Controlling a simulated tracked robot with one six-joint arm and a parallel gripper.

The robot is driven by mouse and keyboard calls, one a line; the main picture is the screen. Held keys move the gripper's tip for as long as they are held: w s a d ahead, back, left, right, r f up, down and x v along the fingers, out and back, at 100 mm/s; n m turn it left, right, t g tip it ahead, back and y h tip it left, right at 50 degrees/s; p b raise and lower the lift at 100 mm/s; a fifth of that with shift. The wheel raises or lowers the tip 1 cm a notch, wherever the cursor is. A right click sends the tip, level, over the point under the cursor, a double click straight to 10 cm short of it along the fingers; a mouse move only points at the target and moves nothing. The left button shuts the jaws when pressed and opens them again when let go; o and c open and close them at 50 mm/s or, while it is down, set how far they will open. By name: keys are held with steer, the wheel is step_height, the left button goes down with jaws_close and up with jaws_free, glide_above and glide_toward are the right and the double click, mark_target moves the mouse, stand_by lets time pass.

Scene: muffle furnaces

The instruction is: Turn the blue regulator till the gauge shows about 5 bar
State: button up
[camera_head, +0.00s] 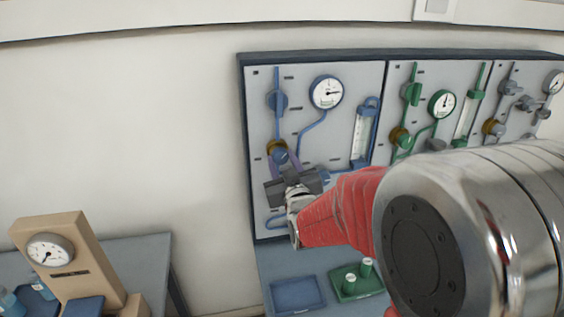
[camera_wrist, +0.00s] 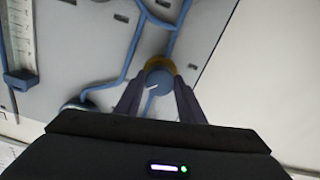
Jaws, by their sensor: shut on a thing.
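The blue regulator (camera_head: 280,156) is a round blue knob with a brass-coloured collar, on the left blue section of the wall panel. It also shows in the wrist view (camera_wrist: 159,82). My gripper (camera_head: 285,165) reaches it from below, and its two dark fingers (camera_wrist: 159,98) are shut on the knob, one on each side. The blue-rimmed gauge (camera_head: 326,92) is above and to the right of the regulator. Its needle points to the right, but its numbers are too small to read. My fingers partly cover the knob.
Green (camera_head: 442,103) and grey (camera_head: 554,82) gauge sections are to the right on the same panel. A blue flowmeter (camera_head: 362,134) stands right of the regulator. Below are a blue tray (camera_head: 298,294) and a green tray (camera_head: 345,295). A tan gauge stand (camera_head: 85,250) is at lower left.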

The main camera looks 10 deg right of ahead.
steer(key=shift+c, duration=0.3)
steer(key=o, duration=1)
steer(key=shift+o, duration=0.2)
steer(key=shift+s, duration=0.15)
